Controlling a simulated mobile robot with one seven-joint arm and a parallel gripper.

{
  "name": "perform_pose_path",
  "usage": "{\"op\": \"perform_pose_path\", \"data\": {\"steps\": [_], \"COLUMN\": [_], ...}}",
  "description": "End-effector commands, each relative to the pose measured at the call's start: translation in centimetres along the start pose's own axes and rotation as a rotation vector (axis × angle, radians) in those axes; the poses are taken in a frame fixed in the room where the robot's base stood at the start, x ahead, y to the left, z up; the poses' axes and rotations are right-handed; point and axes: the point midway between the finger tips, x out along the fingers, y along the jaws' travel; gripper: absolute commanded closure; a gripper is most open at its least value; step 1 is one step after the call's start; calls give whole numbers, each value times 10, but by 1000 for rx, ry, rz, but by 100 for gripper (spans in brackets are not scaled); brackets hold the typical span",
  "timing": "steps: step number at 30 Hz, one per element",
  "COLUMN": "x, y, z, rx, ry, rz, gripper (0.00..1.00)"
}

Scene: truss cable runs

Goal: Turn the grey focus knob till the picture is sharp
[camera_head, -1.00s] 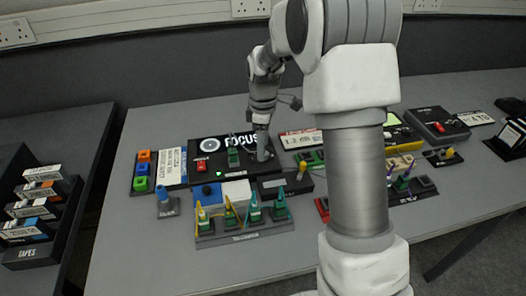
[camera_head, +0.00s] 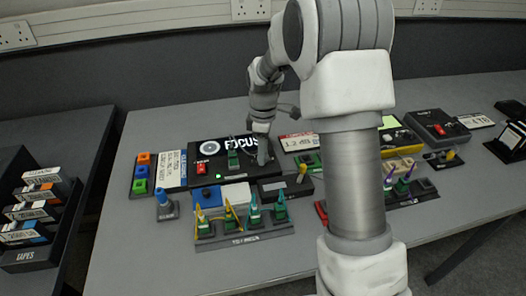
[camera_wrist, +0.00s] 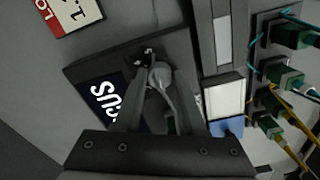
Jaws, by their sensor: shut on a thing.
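The black focus box (camera_head: 178,172) lies on the table with a white FOCUS label and a round ring picture (camera_head: 208,147). The ring picture is too small to judge its sharpness. My gripper (camera_head: 262,158) points down at the box's right end, just right of the label. In the wrist view, my gripper (camera_wrist: 156,82) is shut on the grey focus knob (camera_wrist: 158,74), which sits between the fingers. The knob is mostly hidden by my gripper in the head view.
The box also carries a red switch (camera_head: 201,168), a green plug (camera_head: 233,160) and a lit green lamp. A strip of plugs with yellow and teal cables (camera_head: 243,232) lies in front. Other devices crowd the right. Bare table shows behind the box.

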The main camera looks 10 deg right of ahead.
Motion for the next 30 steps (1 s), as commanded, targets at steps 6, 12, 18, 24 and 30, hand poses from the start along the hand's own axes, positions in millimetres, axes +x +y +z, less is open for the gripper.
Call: {"op": "perform_pose_path", "data": {"steps": [6, 12, 18, 24, 30], "x": [-1, -2, -2, -2, -2], "y": [0, 0, 0, 0, 0], "z": [0, 0, 0, 0, 0], "rx": [21, 110, 260, 419, 555], "ry": [0, 0, -1, -1, 0], "rz": [0, 0, 0, 1, 0], "gripper": [100, 100, 100, 100, 100]}}
